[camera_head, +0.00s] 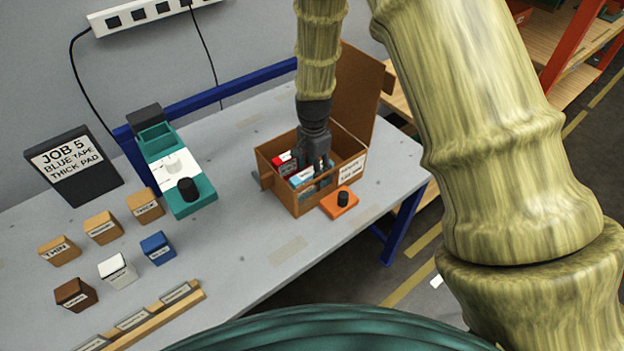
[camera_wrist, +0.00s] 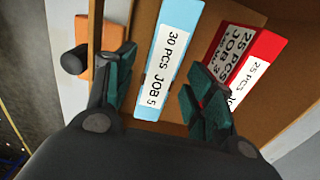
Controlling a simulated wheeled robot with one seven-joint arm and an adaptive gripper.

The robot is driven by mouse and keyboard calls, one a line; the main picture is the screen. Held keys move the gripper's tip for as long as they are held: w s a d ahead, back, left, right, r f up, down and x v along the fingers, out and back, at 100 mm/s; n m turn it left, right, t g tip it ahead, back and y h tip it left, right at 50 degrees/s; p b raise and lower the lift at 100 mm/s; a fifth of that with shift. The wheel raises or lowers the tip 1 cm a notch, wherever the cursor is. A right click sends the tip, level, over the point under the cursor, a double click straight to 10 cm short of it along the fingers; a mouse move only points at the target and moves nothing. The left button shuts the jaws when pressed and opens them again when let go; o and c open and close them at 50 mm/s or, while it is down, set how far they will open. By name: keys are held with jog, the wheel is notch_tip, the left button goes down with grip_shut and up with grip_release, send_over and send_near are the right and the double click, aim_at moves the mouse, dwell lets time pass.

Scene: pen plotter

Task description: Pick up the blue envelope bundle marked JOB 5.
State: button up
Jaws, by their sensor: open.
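The blue envelope bundle (camera_wrist: 181,29) has a white label reading "30 PCS JOB 5". It stands in the open brown box, and in the head view it shows as a blue strip (camera_head: 302,179) in the box. My gripper (camera_wrist: 160,95) is open, with one green-padded finger on each side of the blue bundle in the wrist view. In the head view my gripper (camera_head: 318,170) points down into the box. I cannot tell whether the fingers touch the bundle. The bundle's lower part is hidden by the gripper and the box.
A red bundle (camera_wrist: 252,62) labelled JOB 3 is beside the right finger. The box (camera_head: 291,200) has a raised lid (camera_head: 357,92) behind. An orange block with a black knob (camera_head: 339,206) sits in front. The teal machine (camera_head: 190,205) stands left on the grey table (camera_head: 240,245).

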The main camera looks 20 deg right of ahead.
jog(key=shift+f+p, duration=1.15)
jog(key=shift+f, duration=1.45)
jog(key=c, duration=1.2)
